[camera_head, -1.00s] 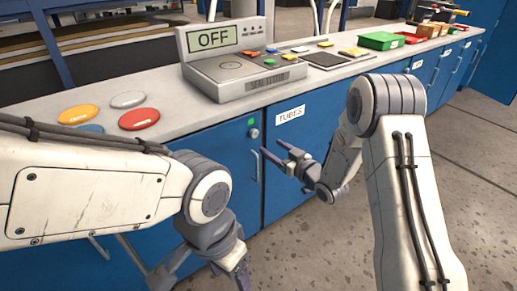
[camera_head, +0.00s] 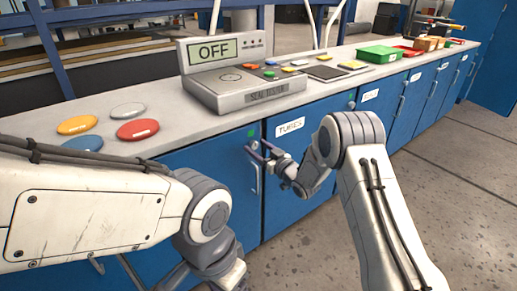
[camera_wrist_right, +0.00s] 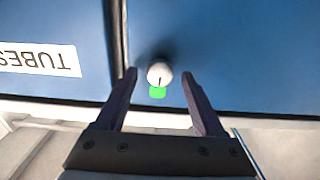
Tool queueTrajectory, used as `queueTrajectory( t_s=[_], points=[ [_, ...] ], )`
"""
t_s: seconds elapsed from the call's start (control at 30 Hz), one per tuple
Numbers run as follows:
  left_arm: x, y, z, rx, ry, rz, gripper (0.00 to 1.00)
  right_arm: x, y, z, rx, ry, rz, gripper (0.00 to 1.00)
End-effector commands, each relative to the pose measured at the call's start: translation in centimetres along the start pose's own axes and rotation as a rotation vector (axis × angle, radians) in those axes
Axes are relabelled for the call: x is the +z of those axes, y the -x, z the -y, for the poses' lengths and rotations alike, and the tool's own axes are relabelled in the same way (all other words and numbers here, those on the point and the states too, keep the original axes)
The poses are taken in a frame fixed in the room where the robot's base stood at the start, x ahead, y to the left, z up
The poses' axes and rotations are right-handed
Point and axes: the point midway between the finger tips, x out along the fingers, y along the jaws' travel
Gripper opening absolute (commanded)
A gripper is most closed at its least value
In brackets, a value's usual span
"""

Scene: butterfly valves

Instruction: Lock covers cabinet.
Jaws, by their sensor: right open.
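A blue cabinet door (camera_head: 222,160) stands left of the "TUBES" door; any label on it is hidden behind my left arm. Near its upper right corner is a round pale lock knob with a slot, clear in the right wrist view (camera_wrist_right: 159,74), and a green indicator (camera_head: 251,133) (camera_wrist_right: 157,92). My right gripper (camera_head: 256,151) is open in front of this corner. In the right wrist view its fingertips (camera_wrist_right: 159,76) appear on either side of the knob; contact cannot be told. My left gripper (camera_head: 228,275) hangs low at the bottom edge, its fingers unclear.
The "TUBES" cabinet (camera_head: 291,140) is just to the right, beyond a narrow gap. A vertical handle (camera_head: 255,178) is below the knob. The countertop (camera_head: 180,118) above carries a seal tester (camera_head: 235,85) reading "OFF" and several coloured discs. The floor at right is clear.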

Motion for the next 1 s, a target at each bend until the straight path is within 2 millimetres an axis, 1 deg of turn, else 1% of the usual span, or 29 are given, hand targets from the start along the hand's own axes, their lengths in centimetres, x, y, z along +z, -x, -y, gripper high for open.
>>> queueTrajectory(
  t_s=[0.2,0.27,0.3,0.37,0.4,0.63,0.77,1.0],
  points=[
    [0.00,0.00,0.00,0.000,0.000,0.000,0.70,0.01,-0.02,-0.02,0.001,0.000,0.000,0.70],
    [0.00,0.00,0.00,0.000,0.000,0.000,0.70,0.01,-0.01,-0.02,0.001,0.000,0.000,0.47],
    [0.00,0.00,0.00,0.000,0.000,0.000,0.70,0.00,-0.01,-0.03,0.001,0.000,0.000,0.32],
    [0.00,0.00,0.00,0.000,0.000,0.000,0.70,0.00,0.00,-0.03,0.001,0.000,0.000,0.09],
    [0.00,0.00,0.00,0.000,0.000,0.000,0.70,0.00,0.01,-0.03,0.001,0.000,0.000,0.00],
    [0.00,0.05,0.00,0.000,0.000,0.000,0.70,-0.02,0.02,-0.04,0.001,-0.011,0.000,0.00],
    [-0.01,0.19,-0.01,0.000,0.000,0.000,0.70,-0.06,0.02,-0.06,0.000,-0.046,0.000,0.00],
    [-0.04,0.68,-0.05,0.000,0.000,0.000,0.70,-0.09,0.01,-0.11,0.000,-0.192,0.000,0.00]
  ],
)
